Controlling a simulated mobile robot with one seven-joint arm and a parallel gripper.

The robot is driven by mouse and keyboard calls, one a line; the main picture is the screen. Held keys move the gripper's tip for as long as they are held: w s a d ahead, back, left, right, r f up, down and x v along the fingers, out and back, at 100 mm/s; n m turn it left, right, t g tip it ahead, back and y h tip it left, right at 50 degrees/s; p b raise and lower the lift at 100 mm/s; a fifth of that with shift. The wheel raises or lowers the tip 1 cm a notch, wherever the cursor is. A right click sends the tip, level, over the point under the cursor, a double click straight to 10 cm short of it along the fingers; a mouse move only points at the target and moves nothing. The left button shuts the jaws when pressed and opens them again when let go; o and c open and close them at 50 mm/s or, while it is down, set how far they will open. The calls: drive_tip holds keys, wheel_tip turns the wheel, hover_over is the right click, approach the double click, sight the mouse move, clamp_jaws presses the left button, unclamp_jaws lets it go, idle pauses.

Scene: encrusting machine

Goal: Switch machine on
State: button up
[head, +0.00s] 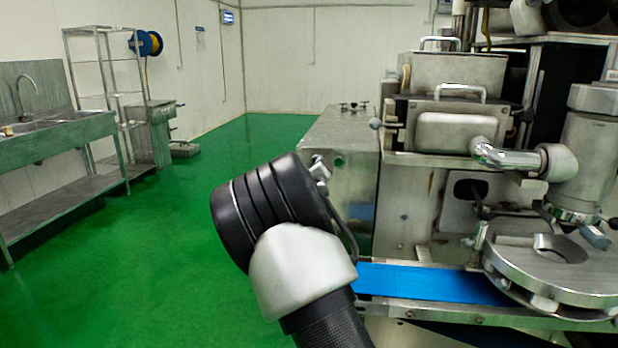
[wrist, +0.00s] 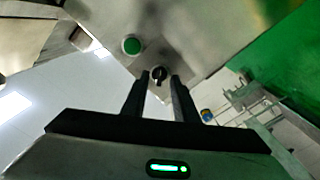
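The encrusting machine's steel panel (wrist: 200,30) fills the top of the wrist view. On it are a round green button (wrist: 131,45) and a small black rotary switch (wrist: 158,76) with a pale ring. My gripper (wrist: 160,80) points at the switch, with one dark finger on each side of it. The fingers are apart and nothing is held between them. I cannot tell whether the fingertips touch the switch.
A blue conveyor belt (head: 430,284) and a round steel plate (head: 550,258) are at the machine's front right. A steel sink bench (head: 60,140) and a shelf rack (head: 105,70) stand along the left wall. The green floor (head: 170,235) between them is clear.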

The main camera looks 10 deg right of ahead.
drive_tip(key=p+v, duration=0.2)
drive_tip(key=v, duration=1.4)
drive_tip(key=shift+s, duration=0.2)
drive_tip(key=s+d+m+g+y, duration=0.15)
drive_tip(key=s+g, duration=0.25)
drive_tip(key=s, duration=0.9)
drive_tip(key=s+d+m+g+y+p, duration=0.15)
drive_tip(key=s+g, duration=0.25)
drive_tip(key=s, duration=0.9)
drive_tip(key=s+d+m+g+y, duration=0.1)
drive_tip(key=s+d+g+y, duration=0.2)
drive_tip(key=s, duration=1)
wheel_tip(320, 180, up, 20)
drive_tip(key=p, duration=2)
drive_tip(key=shift+w+a+f+g, duration=0.2)
drive_tip(key=shift+a+g, duration=0.1)
drive_tip(key=shift+a, duration=0.15)
